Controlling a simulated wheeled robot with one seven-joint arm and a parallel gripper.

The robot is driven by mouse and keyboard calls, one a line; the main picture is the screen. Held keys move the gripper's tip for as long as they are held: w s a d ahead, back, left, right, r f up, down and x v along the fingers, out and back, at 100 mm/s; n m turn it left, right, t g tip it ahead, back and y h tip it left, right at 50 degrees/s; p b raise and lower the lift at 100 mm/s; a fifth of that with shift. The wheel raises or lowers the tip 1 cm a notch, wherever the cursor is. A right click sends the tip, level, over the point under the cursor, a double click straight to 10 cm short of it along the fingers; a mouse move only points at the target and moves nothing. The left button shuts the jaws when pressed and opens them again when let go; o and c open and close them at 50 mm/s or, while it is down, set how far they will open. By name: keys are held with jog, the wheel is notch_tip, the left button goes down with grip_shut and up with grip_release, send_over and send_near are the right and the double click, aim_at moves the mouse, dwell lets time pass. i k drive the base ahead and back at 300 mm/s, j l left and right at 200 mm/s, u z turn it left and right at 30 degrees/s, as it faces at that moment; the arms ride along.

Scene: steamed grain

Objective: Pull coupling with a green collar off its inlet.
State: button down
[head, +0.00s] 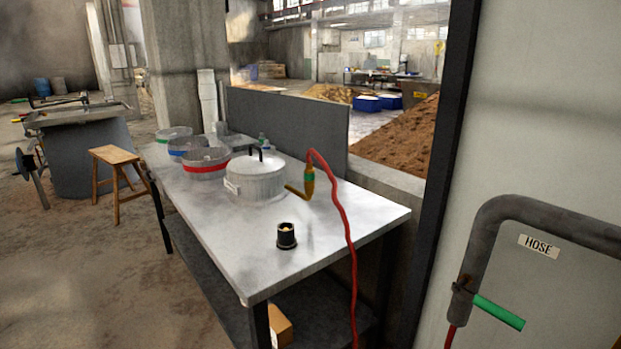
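A small coupling with a green collar (309,173) stands roughly upright at the end of a red hose (343,215), above the right side of the white table. Its body looks yellowish. Directly below it a brass-coloured bent piece (298,192), seemingly the inlet, slants down to the left toward the lidded white pot (256,181). The coupling appears to be joined to this piece, but the joint is too small to tell exactly. The hose arches over the coupling and hangs past the table's front edge. My gripper is not in view.
The table (350,219) also holds a short black fitting (286,236) and several round bins with coloured bands (205,163). A grey pipe labelled HOSE (495,215) with a green lever (499,312) is on the right wall. A wooden stool (115,160) stands left. Floor is free at left front.

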aim_at(309, 173)
jog(key=i+j+u, duration=0.1)
jog(key=i+u, duration=0.25)
jog(key=i, duration=0.35)
jog(key=i+u, duration=0.3)
jog(key=i, duration=0.4)
jog(key=i+l+u, duration=0.35)
jog(key=i, duration=0.35)
